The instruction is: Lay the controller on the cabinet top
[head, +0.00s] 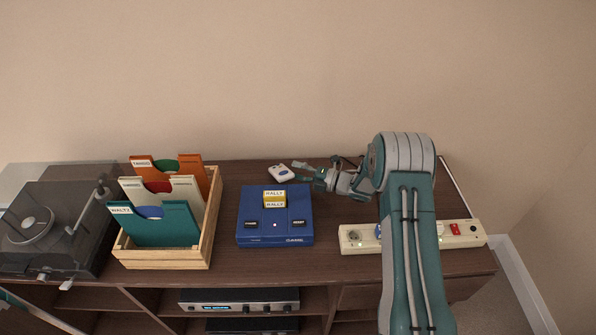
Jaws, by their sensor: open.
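A small white device with a blue button, which looks like the controller (282,172), appears to lie on the brown cabinet top (228,185) near its back edge. My gripper (303,171) is open just to the right of it, low over the back of the top, with its fingers pointing left toward it. The fingers look empty. I cannot tell whether a fingertip touches the device.
A blue console (275,226) with yellow RALLY labels stands in front of the controller. A wooden crate (170,257) of record sleeves and a turntable (50,228) are to the left. A cream power strip (456,236) lies at right, partly behind my arm.

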